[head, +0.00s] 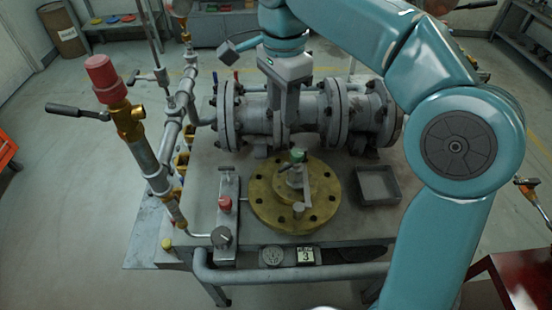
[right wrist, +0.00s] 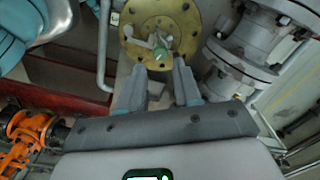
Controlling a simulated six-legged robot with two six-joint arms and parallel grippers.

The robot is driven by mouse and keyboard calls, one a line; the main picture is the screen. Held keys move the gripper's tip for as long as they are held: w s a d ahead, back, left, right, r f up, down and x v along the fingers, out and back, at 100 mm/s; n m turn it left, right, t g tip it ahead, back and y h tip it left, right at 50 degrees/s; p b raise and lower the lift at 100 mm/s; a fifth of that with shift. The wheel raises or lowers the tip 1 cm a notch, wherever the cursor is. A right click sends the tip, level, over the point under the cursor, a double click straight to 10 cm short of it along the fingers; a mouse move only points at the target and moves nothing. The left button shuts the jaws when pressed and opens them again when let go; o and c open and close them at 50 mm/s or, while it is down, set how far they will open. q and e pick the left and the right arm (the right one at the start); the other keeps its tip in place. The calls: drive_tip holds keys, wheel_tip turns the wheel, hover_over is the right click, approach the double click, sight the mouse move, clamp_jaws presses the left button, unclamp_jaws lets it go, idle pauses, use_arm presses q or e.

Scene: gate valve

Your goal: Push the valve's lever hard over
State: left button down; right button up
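My right gripper (head: 287,122) points down from above, behind the knob in the head view. In the right wrist view its two fingers (right wrist: 157,72) are apart and empty, with the green knob (right wrist: 161,54) just beyond the tips. The lever (right wrist: 142,41) lies to the left there. My left gripper is not in view.
A grey flanged pipe (head: 345,112) runs behind the brass flange. A red-capped standpipe (head: 103,78) with a black handle stands at left. A small open tray (head: 378,200) sits right of the flange, and a red-button box (head: 225,207) left of it.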

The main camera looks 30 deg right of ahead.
sight(282, 168)
drive_tip(key=f+b, duration=0.1)
drive_tip(key=f, duration=0.4)
drive_tip(key=f+b, duration=0.1)
drive_tip(key=f, duration=0.4)
drive_tip(key=f+b, duration=0.1)
drive_tip(key=f, duration=0.3)
drive_tip(key=shift+s+a+f, duration=0.1)
drive_tip(key=shift+s+f, duration=0.3)
drive_tip(key=shift+w+f, duration=0.15)
drive_tip(key=shift+f, duration=0.55)
drive_tip(key=shift+r, duration=0.1)
clamp_jaws()
